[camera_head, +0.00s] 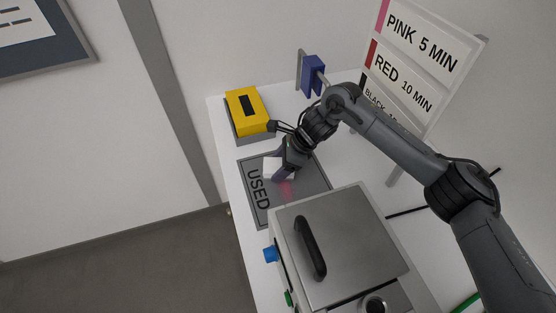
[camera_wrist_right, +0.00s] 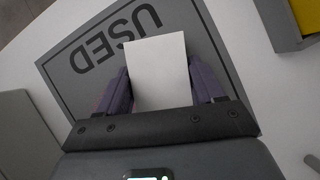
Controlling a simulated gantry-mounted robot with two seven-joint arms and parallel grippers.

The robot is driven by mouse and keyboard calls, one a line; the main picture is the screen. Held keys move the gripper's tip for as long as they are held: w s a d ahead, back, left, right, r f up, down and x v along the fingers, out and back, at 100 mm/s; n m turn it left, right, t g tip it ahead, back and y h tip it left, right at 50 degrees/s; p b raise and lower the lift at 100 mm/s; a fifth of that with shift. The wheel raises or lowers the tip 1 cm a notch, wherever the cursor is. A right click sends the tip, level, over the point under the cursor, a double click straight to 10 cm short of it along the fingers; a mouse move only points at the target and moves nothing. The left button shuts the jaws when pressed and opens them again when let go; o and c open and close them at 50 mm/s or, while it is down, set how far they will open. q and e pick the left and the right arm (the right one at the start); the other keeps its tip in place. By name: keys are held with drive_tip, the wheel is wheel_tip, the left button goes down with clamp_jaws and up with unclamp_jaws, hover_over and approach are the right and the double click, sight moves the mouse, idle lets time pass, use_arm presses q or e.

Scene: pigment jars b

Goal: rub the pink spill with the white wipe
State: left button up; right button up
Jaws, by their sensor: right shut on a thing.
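The white wipe (camera_wrist_right: 158,75) is between the two purple fingers of my right gripper (camera_wrist_right: 160,88), which is shut on it. In the head view the wipe (camera_head: 269,165) shows beside my right gripper (camera_head: 279,174), over the grey mat marked USED (camera_head: 257,211). The pink spill (camera_head: 287,190) is a faint patch on the mat, just below the gripper in the picture and partly hidden by it. I cannot tell whether the wipe touches the mat. My left gripper is not in view.
A metal box with a black handle (camera_head: 310,247) stands close in front of the mat. A yellow device (camera_head: 246,111) sits behind the mat, and a blue block (camera_head: 312,76) is on a stand at the back. A sign board (camera_head: 409,66) stands behind my right arm.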

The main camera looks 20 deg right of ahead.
sight(293, 198)
drive_tip(key=shift+s+d+f+p, duration=0.15)
drive_tip(key=shift+s+p, duration=0.45)
drive_tip(key=shift+s, duration=1.2)
drive_tip(key=shift+s+p, duration=0.35)
drive_tip(key=shift+s, duration=1.65)
drive_tip(key=shift+s+r+p, duration=0.2)
drive_tip(key=shift+s+p, duration=0.45)
drive_tip(key=shift+s, duration=1.15)
drive_tip(key=shift+r, duration=0.1)
drive_tip(key=shift+r+p, duration=1.1)
drive_tip(key=shift+r, duration=0.55)
wheel_tip(293, 198, up, 2)
drive_tip(key=shift+r+p, duration=0.15)
drive_tip(key=shift+p, duration=0.45)
drive_tip(key=shift+r, duration=0.15)
drive_tip(key=shift+r, duration=0.1)
